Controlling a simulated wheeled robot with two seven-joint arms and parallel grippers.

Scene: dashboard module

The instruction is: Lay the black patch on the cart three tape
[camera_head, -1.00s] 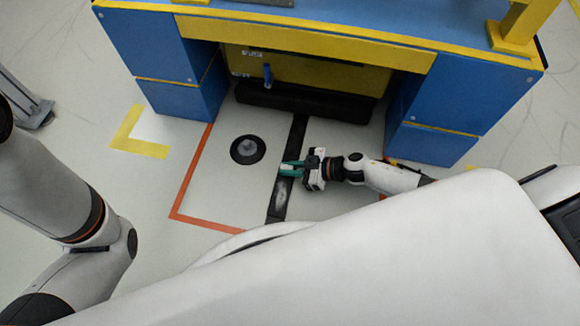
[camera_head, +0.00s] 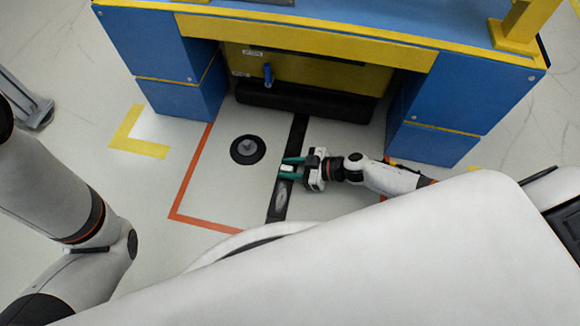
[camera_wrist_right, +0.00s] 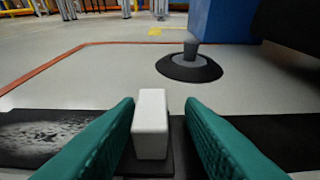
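The black tape (camera_head: 300,130) runs along the floor, with a pale worn spot (camera_head: 281,200) that also shows at left in the right wrist view (camera_wrist_right: 40,135). The black patch (camera_wrist_right: 152,168) is a dark flat piece under a white block (camera_wrist_right: 150,125); it appears to lie on the tape beside the visible worn part. My right gripper (camera_head: 286,168) is low over the tape, its green fingers apart, one on each side of the white block (camera_head: 287,168). In the wrist view the fingers (camera_wrist_right: 158,112) hide the patch's sides. My left gripper is out of view.
A round black base with a grey knob (camera_head: 247,149) stands on the floor left of the tape. Orange floor lines (camera_head: 187,180) border this area. A blue and yellow workbench (camera_head: 165,60) stands behind, with a black bar (camera_head: 300,102) low under it.

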